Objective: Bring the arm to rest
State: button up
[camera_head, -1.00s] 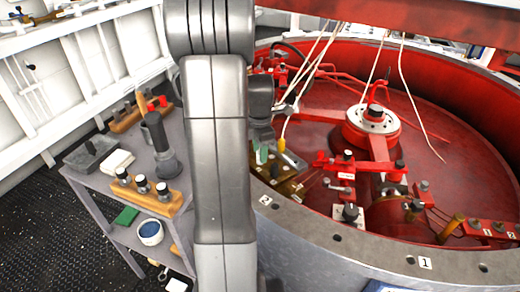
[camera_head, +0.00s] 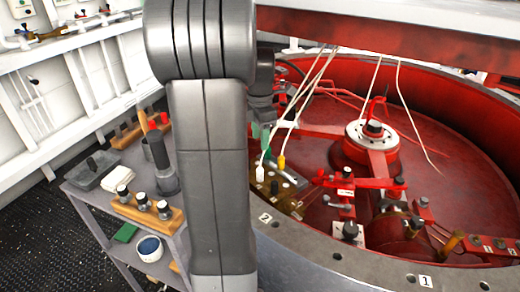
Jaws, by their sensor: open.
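My grey arm (camera_head: 212,170) stands upright across the left middle of the view, its bulky joint at the top. Behind it on the right, my wrist and gripper (camera_head: 266,118) show in part over the left side of the red round pit. The gripper is small and partly hidden by my arm. It is open, and I see nothing held in it. A brass-coloured block (camera_head: 278,186) with white, yellow and green plugs lies below it; I cannot tell the exact gap.
A grey trolley (camera_head: 185,240) at left carries wooden blocks with knobs (camera_head: 148,210), a dark cylinder, a white cloth (camera_head: 117,179) and a bowl (camera_head: 149,248). The red pit (camera_head: 470,190) holds a central hub (camera_head: 372,136) and hanging white cables. A red beam (camera_head: 400,35) crosses above.

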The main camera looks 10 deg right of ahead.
aim_at(260, 167)
jog(key=shift+r, duration=0.9)
jog(key=shift+f, duration=0.1)
notch_tip(260, 167, down, 14)
jog(key=shift+r+b, duration=0.2)
jog(key=shift+b, duration=0.4)
jog(key=shift+r, duration=0.25)
notch_tip(260, 167, up, 13)
jog(key=p, duration=0.1)
notch_tip(260, 167, down, 14)
jog(key=shift+r+b, duration=0.2)
jog(key=shift+b, duration=0.2)
notch_tip(260, 167, up, 8)
jog(key=p, duration=0.5)
jog(key=shift+p, duration=0.3)
